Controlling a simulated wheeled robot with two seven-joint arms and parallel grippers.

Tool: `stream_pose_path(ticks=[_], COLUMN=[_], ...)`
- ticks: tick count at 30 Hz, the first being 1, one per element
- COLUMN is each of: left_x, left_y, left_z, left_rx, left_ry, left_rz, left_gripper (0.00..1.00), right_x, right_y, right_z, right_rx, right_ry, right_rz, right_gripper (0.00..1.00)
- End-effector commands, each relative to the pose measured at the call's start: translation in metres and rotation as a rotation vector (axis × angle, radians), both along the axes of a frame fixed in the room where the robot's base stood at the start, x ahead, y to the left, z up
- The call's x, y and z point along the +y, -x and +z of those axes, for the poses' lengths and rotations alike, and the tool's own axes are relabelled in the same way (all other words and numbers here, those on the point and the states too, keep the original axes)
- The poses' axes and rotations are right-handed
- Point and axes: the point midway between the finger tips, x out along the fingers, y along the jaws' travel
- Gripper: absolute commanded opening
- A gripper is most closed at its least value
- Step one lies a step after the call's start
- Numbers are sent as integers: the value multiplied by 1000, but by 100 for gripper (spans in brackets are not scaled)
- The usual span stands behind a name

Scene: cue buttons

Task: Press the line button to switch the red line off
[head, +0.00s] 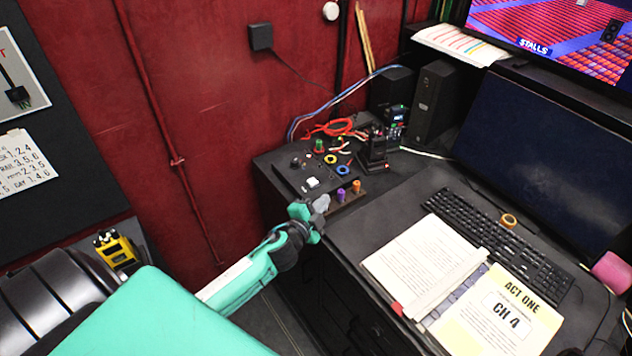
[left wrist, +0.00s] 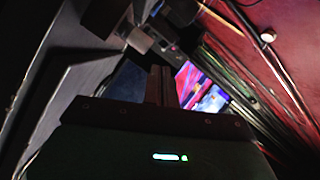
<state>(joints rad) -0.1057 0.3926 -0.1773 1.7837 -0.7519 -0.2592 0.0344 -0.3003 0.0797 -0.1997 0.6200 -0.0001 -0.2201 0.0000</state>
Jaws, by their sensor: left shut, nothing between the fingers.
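The black cue panel (head: 290,180) sits at the back left of the desk. It carries a pale square button (head: 312,182), a green knob (head: 319,146) and small dark knobs. I cannot tell which control is the line button, nor pick out a lit red line lamp. My left gripper (head: 322,205) is shut and empty, in front of the panel's near edge and apart from the pale button. Its closed fingers also show in the left wrist view (left wrist: 160,85). My right gripper is in neither view.
Purple and orange pegs (head: 349,190) stand by the panel's right edge, close to my left gripper. A black radio (head: 373,150), red cable (head: 340,127) and coloured tape rings lie behind. An open script (head: 425,262) and keyboard (head: 500,240) cover the desk's right.

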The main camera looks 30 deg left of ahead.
Motion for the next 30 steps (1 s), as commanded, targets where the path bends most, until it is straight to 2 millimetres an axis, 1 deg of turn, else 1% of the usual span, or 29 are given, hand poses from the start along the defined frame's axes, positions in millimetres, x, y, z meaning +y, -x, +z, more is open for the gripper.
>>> stream_pose_path(ticks=[1, 3, 6, 9, 11, 14, 16, 20, 24, 27, 30], left_x=[0, -4, -10, -14, -15, -13, -7, 14, 48, 74, 96], left_y=[-13, -26, -43, -56, -62, -70, -75, -82, -87, -87, -85], left_z=[16, 34, 57, 72, 79, 86, 87, 87, 85, 84, 85], left_rx=[-51, -115, -192, -246, -266, -276, -266, -208, -98, -10, 66], left_ry=[-65, -159, -304, -456, -548, -701, -808, -998, -1175, -1266, -1326], left_rz=[-53, -136, -261, -389, -466, -593, -678, -830, -966, -1038, -1087], left_gripper=[0, 0, 0, 0, 0, 0, 0, 0, 0, 0, 0], right_x=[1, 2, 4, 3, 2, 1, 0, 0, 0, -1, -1], right_y=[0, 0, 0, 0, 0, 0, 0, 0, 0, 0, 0], right_z=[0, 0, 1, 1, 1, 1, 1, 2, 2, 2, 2], right_rx=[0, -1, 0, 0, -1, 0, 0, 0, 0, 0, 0], right_ry=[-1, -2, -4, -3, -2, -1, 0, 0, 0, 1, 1], right_rz=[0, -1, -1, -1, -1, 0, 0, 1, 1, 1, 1], right_gripper=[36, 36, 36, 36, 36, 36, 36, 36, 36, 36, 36])
